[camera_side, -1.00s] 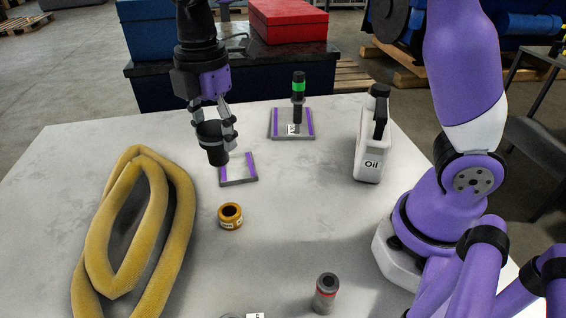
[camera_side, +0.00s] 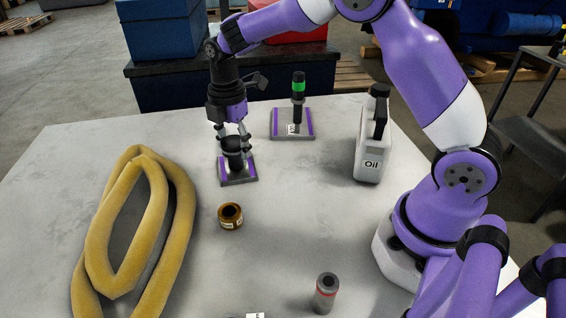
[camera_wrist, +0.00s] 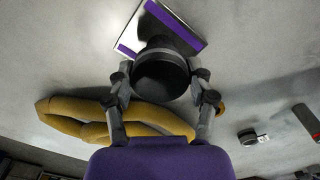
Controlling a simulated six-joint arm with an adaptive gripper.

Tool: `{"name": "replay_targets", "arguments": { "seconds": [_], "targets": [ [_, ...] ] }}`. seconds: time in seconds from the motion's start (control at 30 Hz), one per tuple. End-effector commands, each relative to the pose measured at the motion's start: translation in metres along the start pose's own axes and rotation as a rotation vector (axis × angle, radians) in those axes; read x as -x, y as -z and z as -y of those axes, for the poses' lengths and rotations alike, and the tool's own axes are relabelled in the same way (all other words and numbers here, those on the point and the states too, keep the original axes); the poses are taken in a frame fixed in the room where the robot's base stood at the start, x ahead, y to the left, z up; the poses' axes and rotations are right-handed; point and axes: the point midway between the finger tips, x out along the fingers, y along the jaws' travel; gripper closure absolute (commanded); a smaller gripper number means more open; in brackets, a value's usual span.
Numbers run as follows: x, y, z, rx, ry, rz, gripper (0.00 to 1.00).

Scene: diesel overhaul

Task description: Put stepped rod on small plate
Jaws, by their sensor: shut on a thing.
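My gripper (camera_side: 234,143) is shut on a dark stepped rod (camera_side: 233,158), wider at its top and narrower below. It holds the rod upright over the small plate (camera_side: 240,181), a grey square with purple strips at its sides. I cannot tell whether the rod's lower end touches the plate. In the wrist view the black top of the rod (camera_wrist: 161,78) sits between the fingers of my gripper (camera_wrist: 162,88). The small plate (camera_wrist: 190,45) shows beyond it, partly hidden by the rod.
A larger plate (camera_side: 280,130) bears a black and green tool (camera_side: 298,92). A white oil jug (camera_side: 370,150) stands right. A brass ring (camera_side: 230,217) lies in front of the small plate. A yellow hose (camera_side: 180,215) lies left, and a grey-red cylinder (camera_side: 326,293) stands at front.

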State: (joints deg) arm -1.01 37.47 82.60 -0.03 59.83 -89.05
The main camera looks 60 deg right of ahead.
Motion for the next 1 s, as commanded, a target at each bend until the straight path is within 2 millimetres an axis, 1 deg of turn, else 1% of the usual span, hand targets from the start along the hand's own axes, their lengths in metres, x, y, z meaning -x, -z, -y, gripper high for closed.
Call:
{"name": "replay_targets", "arguments": {
  "seconds": [0.2,0.33,0.37,0.4,0.83,0.93,1.0],
  "targets": [
    [0.001,0.000,-0.001,0.000,-0.004,0.000,0.97],
    [-0.002,0.000,-0.001,0.000,-0.003,0.000,0.97],
    [-0.003,0.000,0.000,0.000,-0.001,0.000,0.23],
    [-0.003,0.000,0.000,0.000,-0.002,0.000,0.09],
    [-0.001,0.000,0.000,0.000,-0.002,0.000,0.09],
    [0.009,0.000,-0.001,0.000,-0.005,0.000,0.09],
    [0.021,0.000,-0.002,0.000,-0.007,0.000,0.09]
  ]
}}
